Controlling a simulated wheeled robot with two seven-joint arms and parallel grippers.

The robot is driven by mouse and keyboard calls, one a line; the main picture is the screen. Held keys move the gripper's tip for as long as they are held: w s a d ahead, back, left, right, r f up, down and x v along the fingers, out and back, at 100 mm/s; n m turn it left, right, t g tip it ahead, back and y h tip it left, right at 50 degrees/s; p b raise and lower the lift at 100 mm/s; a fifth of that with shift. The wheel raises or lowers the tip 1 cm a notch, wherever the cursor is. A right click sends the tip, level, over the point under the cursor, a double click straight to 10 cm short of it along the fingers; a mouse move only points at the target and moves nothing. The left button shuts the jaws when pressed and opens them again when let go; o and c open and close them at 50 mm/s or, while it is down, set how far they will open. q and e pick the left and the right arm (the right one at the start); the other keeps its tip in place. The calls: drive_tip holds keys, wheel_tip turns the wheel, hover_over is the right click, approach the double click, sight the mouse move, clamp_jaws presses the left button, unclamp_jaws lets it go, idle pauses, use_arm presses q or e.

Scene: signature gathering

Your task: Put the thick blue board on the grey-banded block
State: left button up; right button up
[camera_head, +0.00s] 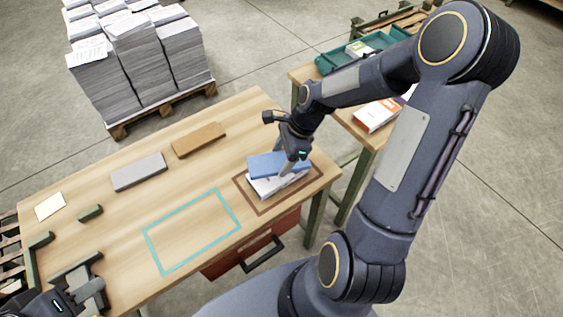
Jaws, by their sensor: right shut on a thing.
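The thick blue board (268,163) is at the right end of the wooden table, in the jaws of my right gripper (288,168). A pale block (275,186), white with greyish sides, lies directly under the board inside a brown outline. The board overlaps most of its top; I cannot tell whether the two touch. The block's band is too small to make out clearly. My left gripper (88,282) is at the lower left, over the table's near left corner, away from the board; its finger opening is unclear.
A grey board (139,172), a brown board (198,140), a small green block (90,213) and a cream card (50,206) lie on the table (130,225). A teal outline (190,232) is empty. Paper stacks (140,65) stand behind; a side table (350,118) is at right.

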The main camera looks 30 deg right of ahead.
sight(285, 158)
drive_tip(key=shift+w+f, duration=0.15)
drive_tip(key=shift+f, duration=0.75)
drive_tip(key=shift+w+f, duration=0.1)
drive_tip(key=shift+f, duration=0.8)
drive_tip(key=shift+f+b, duration=0.2)
drive_tip(key=shift+b, duration=0.1)
drive_tip(key=o, duration=1)
drive_tip(key=shift+r, duration=0.1)
drive_tip(key=shift+o, duration=0.2)
